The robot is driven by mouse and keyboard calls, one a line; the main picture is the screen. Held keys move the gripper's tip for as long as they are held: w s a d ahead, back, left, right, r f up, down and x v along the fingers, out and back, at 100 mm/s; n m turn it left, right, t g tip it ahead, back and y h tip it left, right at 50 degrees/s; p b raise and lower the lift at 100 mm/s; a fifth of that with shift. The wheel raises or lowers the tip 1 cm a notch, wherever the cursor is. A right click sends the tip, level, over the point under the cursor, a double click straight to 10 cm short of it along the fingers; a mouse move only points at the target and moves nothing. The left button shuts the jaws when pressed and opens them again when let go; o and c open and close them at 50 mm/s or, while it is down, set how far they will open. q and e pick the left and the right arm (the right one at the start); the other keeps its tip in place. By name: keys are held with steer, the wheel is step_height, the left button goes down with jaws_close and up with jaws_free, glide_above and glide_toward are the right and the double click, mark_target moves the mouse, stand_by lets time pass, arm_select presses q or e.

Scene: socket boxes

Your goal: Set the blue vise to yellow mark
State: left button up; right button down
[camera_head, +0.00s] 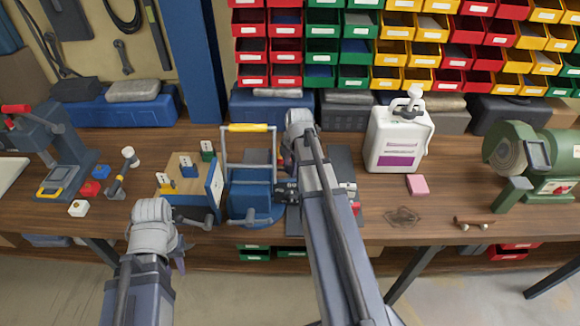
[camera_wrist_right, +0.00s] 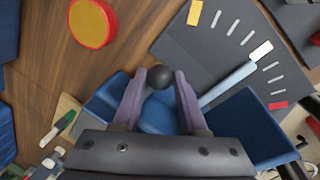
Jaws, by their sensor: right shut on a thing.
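The blue vise (camera_head: 250,196) stands near the bench's front edge, left of my right arm in the head view. Its blue body also shows in the right wrist view (camera_wrist_right: 258,128). My right gripper (camera_wrist_right: 160,85) is shut on a black ball knob (camera_wrist_right: 161,76). A grey-blue bar (camera_wrist_right: 228,84) extends over a dark plate (camera_wrist_right: 225,55), its far end near the white mark (camera_wrist_right: 262,50). The plate also carries a yellow mark (camera_wrist_right: 195,12), a red mark (camera_wrist_right: 278,105) and small white ticks. My left gripper is low on the left; its fingers are not clear.
A white jug (camera_head: 400,138), a pink block (camera_head: 417,184) and a green grinder (camera_head: 530,160) are to the right.

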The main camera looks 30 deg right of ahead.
steer(key=shift+w+a+n, duration=0.1)
steer(key=shift+w+n, duration=0.5)
steer(key=shift+w, duration=0.2)
steer(key=shift+w+a+n+y, duration=0.15)
steer(key=shift+w+a+n, duration=0.05)
steer(key=shift+w+n, duration=0.35)
steer(key=shift+w+a+n+y, duration=0.2)
steer(key=shift+w+n, duration=0.25)
steer(key=shift+w, duration=0.2)
steer(key=shift+w+a+n+y, duration=0.15)
steer(key=shift+w+a+n, duration=0.3)
steer(key=shift+w+n, duration=0.25)
steer(key=shift+w+a+n+y, duration=0.1)
steer(key=shift+w+a+n, duration=0.35)
steer(key=shift+w+n, duration=0.25)
steer(key=shift+c, duration=2.3)
jaws_free()
